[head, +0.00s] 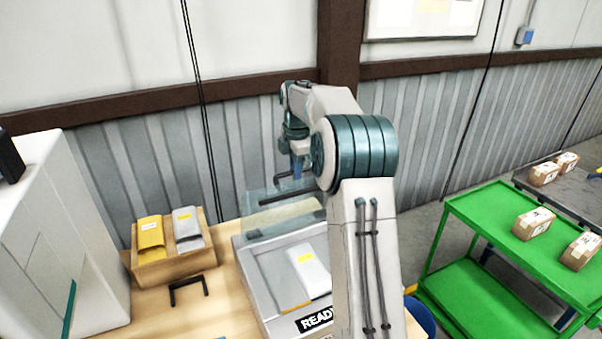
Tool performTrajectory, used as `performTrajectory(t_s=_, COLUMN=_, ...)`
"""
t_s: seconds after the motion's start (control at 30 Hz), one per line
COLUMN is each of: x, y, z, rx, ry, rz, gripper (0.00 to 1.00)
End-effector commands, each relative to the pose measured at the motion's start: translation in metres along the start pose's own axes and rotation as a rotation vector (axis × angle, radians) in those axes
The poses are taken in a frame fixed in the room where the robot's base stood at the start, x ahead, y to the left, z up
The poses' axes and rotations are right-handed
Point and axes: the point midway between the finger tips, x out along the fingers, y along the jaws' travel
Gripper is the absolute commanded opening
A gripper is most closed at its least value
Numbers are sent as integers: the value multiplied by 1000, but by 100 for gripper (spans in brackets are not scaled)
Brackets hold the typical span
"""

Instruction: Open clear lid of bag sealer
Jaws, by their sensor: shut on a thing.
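The bag sealer (249,262) is a light grey box on the wooden table, with a "READY" label on its front. Its clear lid (262,217) stands raised and tilted above the back of the sealer, with a dark bar along it. My gripper (296,178) is at the lid's upper edge, shut on the lid's dark handle (281,184). My own arm partly hides the fingertips and the right side of the sealer. A grey pouch with a yellow label (309,268) lies in the open sealer.
A carton (176,267) with a yellow and a grey pouch stands left of the sealer. A black handle-shaped bracket (188,290) is on the table before it. A white cabinet (60,240) stands far left; a green cart (480,215) with boxes is at right.

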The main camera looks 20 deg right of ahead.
Motion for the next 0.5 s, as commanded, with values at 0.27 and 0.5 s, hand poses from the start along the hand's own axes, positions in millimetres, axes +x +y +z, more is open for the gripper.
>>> performTrajectory(t_s=0.27, x=4, y=28, z=-2, rx=-3, ry=11, rz=-10, gripper=0)
performTrajectory(t_s=0.5, x=3, y=48, z=0, rx=-2, ry=11, rz=-10, gripper=0)
